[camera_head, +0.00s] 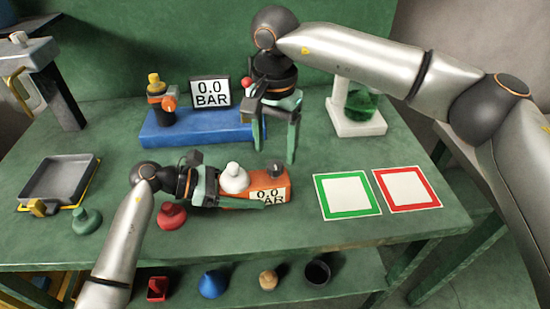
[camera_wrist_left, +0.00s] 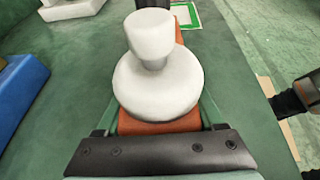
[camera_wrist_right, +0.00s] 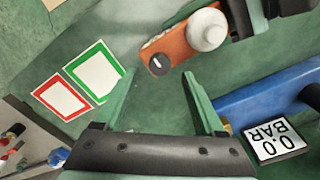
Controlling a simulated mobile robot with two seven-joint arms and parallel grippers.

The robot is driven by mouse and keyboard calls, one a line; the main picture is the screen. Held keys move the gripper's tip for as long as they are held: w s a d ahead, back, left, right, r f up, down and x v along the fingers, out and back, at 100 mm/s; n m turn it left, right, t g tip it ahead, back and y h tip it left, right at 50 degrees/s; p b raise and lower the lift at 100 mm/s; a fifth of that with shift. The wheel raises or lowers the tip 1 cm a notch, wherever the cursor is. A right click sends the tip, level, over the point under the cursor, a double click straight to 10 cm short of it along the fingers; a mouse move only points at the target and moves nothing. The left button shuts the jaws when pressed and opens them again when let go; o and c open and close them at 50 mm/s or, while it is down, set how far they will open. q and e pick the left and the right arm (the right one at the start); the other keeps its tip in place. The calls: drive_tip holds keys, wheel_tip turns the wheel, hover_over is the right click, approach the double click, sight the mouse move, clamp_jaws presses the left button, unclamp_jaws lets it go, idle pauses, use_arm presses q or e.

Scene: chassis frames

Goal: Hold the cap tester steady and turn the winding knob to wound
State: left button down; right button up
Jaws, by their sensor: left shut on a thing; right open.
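The cap tester (camera_head: 262,184) is a low orange block lying on the green table. The knob shows a pale line on top in the right wrist view (camera_wrist_right: 159,64). My left gripper (camera_head: 243,197) is shut on the orange block, with its fingers along the sides; the white cap fills much of the left wrist view (camera_wrist_left: 157,80). My right gripper (camera_head: 275,153) is open and empty, pointing down above and behind the knob, apart from it.
A blue base (camera_head: 195,130) with a valve and a 0.0 BAR display (camera_head: 210,93) stands behind. Green-framed (camera_head: 348,195) and red-framed (camera_head: 407,188) pads lie right. A grey tray (camera_head: 55,180) and red (camera_head: 172,216) and green (camera_head: 86,221) stoppers are left. A white stand (camera_head: 355,125) is at the back.

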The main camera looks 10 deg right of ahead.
sight(275, 165)
drive_tip(key=shift+f, duration=2)
drive_tip(key=shift+c, duration=0.4)
clamp_jaws()
